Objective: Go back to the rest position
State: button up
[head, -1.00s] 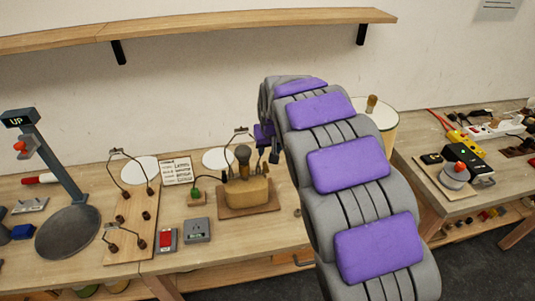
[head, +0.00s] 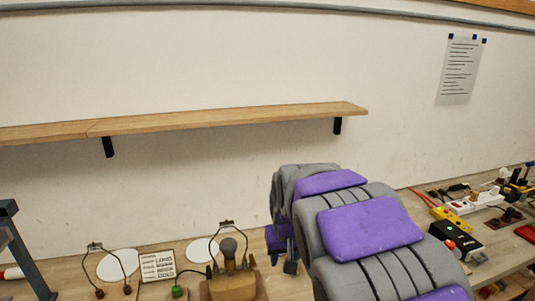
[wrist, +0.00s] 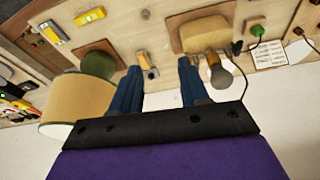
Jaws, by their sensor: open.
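My gripper (wrist: 160,85) is open, with its two blue fingers apart and nothing between them in the wrist view. In the head view its tip (head: 288,266) shows only partly, behind my grey and purple arm, to the right of a lamp with a dark bulb (head: 229,247) on a tan base (head: 232,288). In the wrist view the bulb (wrist: 220,76) is just right of the right finger, and the tan lamp base (wrist: 204,34) is above it. I cannot tell whether the finger touches the bulb.
A tan cylinder (wrist: 80,104) stands left of the fingers in the wrist view. A printed card (head: 157,266) and a green plug (head: 179,292) are left of the lamp. A wooden shelf (head: 220,118) runs along the wall. A power strip (head: 475,203) lies at right.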

jog(key=s+d+f+g, duration=0.1)
jog(key=s+d, duration=0.2)
jog(key=s, duration=0.9)
jog(key=s+d+f+m+g, duration=0.1)
jog(key=s+d, duration=0.3)
jog(key=s, duration=0.8)
jog(key=s+d+f+m+g, duration=0.1)
jog(key=s+d+f+g, duration=0.1)
jog(key=s, duration=0.9)
jog(key=shift+s+d+g, duration=0.4)
jog(key=shift+d, duration=0.4)
